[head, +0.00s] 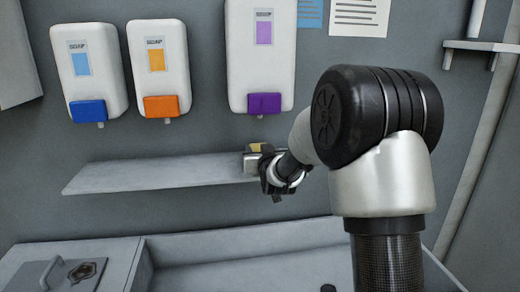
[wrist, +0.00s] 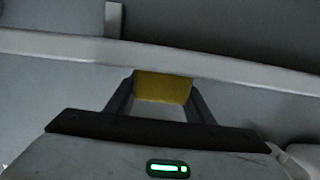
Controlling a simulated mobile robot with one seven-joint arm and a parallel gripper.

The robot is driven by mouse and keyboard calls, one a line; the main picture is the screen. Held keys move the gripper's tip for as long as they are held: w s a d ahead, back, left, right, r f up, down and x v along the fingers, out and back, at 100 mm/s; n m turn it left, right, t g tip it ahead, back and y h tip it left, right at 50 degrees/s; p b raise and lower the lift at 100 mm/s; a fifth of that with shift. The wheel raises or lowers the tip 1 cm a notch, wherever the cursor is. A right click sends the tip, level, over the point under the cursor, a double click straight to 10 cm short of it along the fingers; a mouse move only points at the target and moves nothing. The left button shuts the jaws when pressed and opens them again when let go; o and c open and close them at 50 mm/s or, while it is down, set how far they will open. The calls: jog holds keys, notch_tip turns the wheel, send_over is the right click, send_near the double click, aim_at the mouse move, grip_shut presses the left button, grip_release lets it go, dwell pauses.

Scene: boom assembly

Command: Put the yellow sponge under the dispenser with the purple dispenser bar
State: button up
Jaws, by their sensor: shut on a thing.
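The yellow sponge (wrist: 163,87) is between my gripper's two fingers (wrist: 160,98) in the wrist view, and they are shut on it. In the head view a small part of the sponge (head: 256,147) shows at my gripper (head: 264,168), at the right end of the grey shelf (head: 150,174). Whether the sponge touches the shelf cannot be told. The dispenser with the purple bar (head: 264,103) hangs on the wall above the sponge and gripper. My arm hides part of the area to the right.
A dispenser with a blue bar (head: 88,111) and one with an orange bar (head: 161,106) hang to the left. The shelf is clear left of my gripper. A grey basin (head: 240,238) lies below. A pipe (head: 482,160) runs at the right.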

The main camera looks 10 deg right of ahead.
jog(key=shift+f+b, duration=0.25)
jog(key=shift+b, duration=0.15)
jog(key=o, duration=1.1)
jog(key=shift+r, duration=0.1)
jog(key=shift+o, duration=0.2)
